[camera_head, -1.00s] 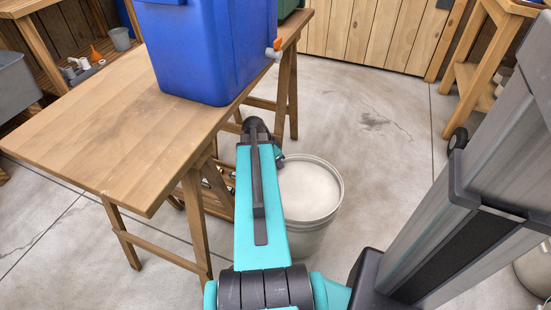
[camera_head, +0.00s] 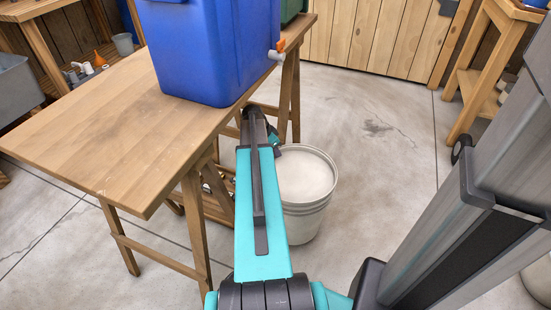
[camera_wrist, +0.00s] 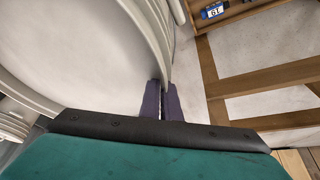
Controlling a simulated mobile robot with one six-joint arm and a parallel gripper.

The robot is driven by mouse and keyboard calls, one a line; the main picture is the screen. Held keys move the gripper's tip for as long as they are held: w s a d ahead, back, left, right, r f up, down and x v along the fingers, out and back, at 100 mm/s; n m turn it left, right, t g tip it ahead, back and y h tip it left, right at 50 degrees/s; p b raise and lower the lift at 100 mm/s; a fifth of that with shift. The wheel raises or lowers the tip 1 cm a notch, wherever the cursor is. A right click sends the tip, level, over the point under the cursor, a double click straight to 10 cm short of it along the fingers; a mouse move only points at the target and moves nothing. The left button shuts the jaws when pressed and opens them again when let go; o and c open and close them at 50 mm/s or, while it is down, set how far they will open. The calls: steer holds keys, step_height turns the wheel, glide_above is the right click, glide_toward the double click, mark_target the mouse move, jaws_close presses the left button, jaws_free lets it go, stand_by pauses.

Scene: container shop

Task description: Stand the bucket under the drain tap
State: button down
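The bucket (camera_head: 308,222) is a pale grey, ribbed pail, upright beside the right edge of the table. My gripper (camera_wrist: 161,98) is shut on its rim in the wrist view, one dark finger on each side of the wall. In the head view my arm hides the fingers and part of the bucket's left side. The drain tap (camera_head: 276,55), with an orange handle, sticks out of the blue tank (camera_head: 210,55) near its bottom. The tap's spout is beyond the bucket and a little to its left. Whether the bucket touches the floor I cannot tell.
The wooden table (camera_head: 110,130) on trestle legs stands left of the bucket. Its legs and crossbars (camera_wrist: 265,72) are close to the bucket. The concrete floor (camera_head: 370,165) to the right is clear. A wooden stand (camera_head: 475,85) is at the far right.

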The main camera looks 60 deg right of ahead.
steer(key=shift+w+d+f+b, duration=0.1)
steer(key=shift+w+d+b, duration=0.1)
steer(key=shift+w+d, duration=0.45)
steer(key=shift+w+d+b, duration=0.2)
steer(key=shift+w+d, duration=0.2)
steer(key=shift+d, duration=0.45)
steer(key=shift+f+b, duration=0.85)
steer(key=shift+f, duration=1)
steer(key=c, duration=2)
jaws_free()
steer(key=p+v, duration=0.4)
steer(key=v, duration=0.8)
